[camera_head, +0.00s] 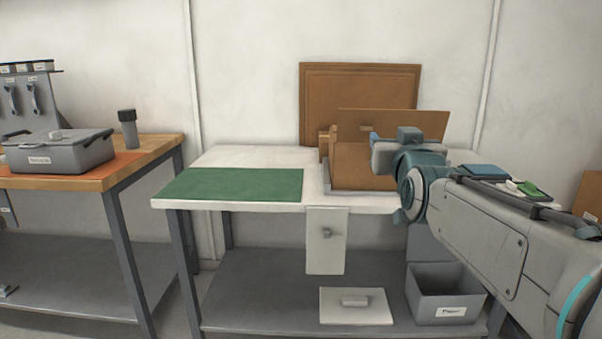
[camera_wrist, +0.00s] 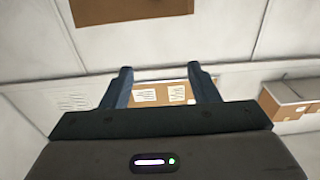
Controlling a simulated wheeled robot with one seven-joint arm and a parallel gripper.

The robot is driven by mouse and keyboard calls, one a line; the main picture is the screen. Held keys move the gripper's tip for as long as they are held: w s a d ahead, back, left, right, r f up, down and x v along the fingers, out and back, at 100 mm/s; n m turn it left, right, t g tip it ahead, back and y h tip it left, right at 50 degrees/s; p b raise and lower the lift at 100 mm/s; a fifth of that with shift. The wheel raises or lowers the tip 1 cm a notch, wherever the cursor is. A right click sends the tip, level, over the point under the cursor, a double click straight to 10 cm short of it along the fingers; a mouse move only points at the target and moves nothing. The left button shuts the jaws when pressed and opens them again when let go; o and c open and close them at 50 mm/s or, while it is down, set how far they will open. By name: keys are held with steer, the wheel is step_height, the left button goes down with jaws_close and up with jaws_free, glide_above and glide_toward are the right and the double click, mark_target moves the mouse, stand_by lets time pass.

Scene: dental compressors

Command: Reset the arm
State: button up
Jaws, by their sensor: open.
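My arm reaches in from the right in the head view, over the right part of the white table (camera_head: 225,157). Its wrist end is near the brown wooden stand (camera_head: 362,170) on that table. My gripper (camera_wrist: 160,75) shows in the wrist view with its two dark fingers apart and nothing between them. Behind the fingers is a brown board with white papers (camera_wrist: 160,95), on or near a pale wall. The fingers do not show clearly in the head view.
A green mat (camera_head: 232,184) lies on the white table's left. A wooden-topped bench at left holds a grey lidded box (camera_head: 60,152) and a dark cylinder (camera_head: 128,130). A grey bin (camera_head: 445,296) sits on the lower shelf. Cardboard boxes (camera_wrist: 290,101) show in the wrist view.

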steer(key=s+a+f+g+p, duration=0.1)
steer(key=s+f+g+p, duration=0.1)
steer(key=s+g+p, duration=0.6)
steer(key=s+a+f+g+p, duration=0.1)
steer(key=s+g+p, duration=0.7)
steer(key=s+p, duration=0.8)
steer(key=f+p, duration=0.1)
steer(key=p, duration=0.2)
steer(key=shift+s+y+p, duration=0.3)
